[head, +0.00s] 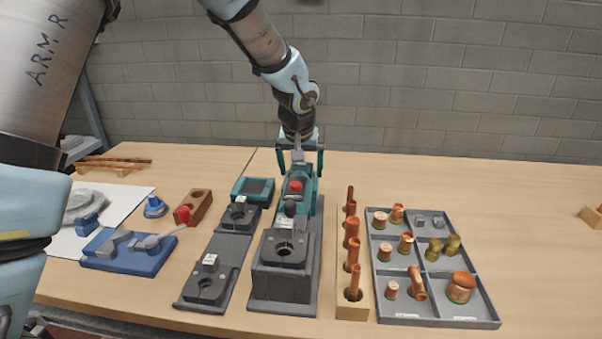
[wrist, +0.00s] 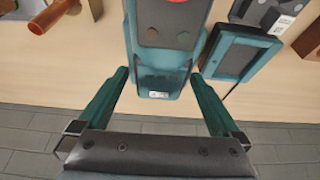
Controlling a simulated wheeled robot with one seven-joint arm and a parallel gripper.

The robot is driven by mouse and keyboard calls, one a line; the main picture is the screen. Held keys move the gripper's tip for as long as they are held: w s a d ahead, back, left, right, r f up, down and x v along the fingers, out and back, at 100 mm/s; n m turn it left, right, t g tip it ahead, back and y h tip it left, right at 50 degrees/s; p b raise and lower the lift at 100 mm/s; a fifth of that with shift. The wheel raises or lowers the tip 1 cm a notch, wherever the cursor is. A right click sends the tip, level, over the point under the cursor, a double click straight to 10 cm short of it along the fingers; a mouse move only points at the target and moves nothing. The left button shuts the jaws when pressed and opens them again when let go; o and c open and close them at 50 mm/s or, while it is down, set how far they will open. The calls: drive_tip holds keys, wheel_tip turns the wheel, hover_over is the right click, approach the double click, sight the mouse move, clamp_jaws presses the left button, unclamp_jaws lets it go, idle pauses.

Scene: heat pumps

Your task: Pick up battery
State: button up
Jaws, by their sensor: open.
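A teal and dark power tool with a red top (head: 296,186) lies at the back of a grey stand, and it also shows in the wrist view (wrist: 168,30). The teal and dark block with a small white label at its end (wrist: 158,82) looks like the battery; I cannot make it out clearly in the head view. My gripper (head: 300,166) is open at the far end of the tool. In the wrist view its teal fingers (wrist: 158,76) stand on both sides of the block, with a gap on each side.
A teal box with a dark panel (head: 253,190) stands left of the tool. Grey fixtures (head: 207,283) and (head: 285,285) stand in front. A wooden rack of copper pipes (head: 352,305) and a grey parts tray (head: 440,321) are right. The table's right side is mostly clear.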

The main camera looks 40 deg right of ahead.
drive_tip(key=shift+c, duration=0.2)
clamp_jaws()
idle(0.6)
